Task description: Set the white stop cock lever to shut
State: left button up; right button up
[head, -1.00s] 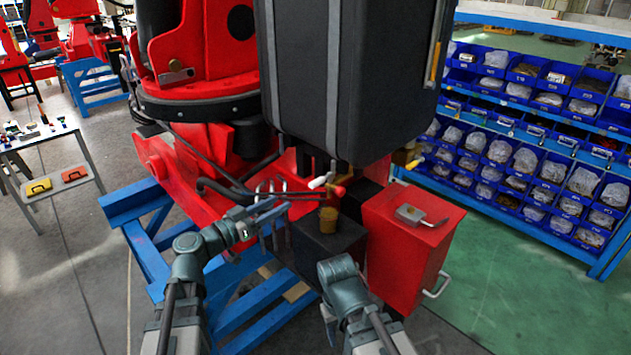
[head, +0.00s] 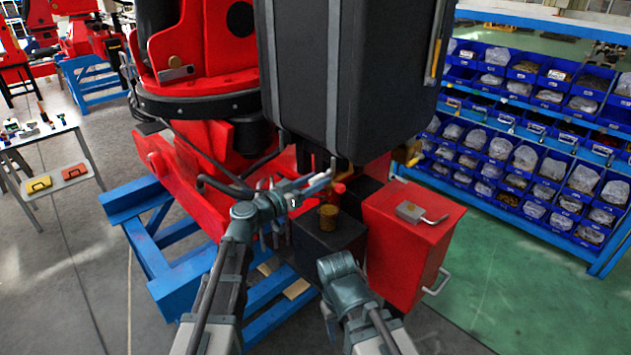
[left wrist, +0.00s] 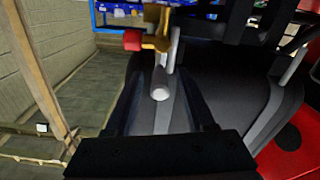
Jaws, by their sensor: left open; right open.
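The white stop cock lever (left wrist: 160,82) points toward the camera in the left wrist view, between the two dark fingers of my left gripper (left wrist: 163,100). The fingers are open, with a gap on each side of the lever. In the head view my left gripper (head: 306,186) is at the white lever (head: 321,181), under the black cabinet, and partly covers it. A brass valve body (left wrist: 158,30) with a red handle (left wrist: 132,40) is just beyond the lever. My right gripper (head: 329,314) is low in the head view, open, away from the lever, its fingertips hardly visible.
A black box (head: 325,245) with a brass cylinder (head: 328,216) stands below the lever. A red box (head: 412,240) with a metal handle is to its right. The black cabinet (head: 350,80) hangs close above. Dark hoses run at the left.

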pick_arm(q)
jog(key=shift+w+d, duration=0.1)
jog(key=shift+d, duration=0.05)
grip_shut()
dwell(1.4)
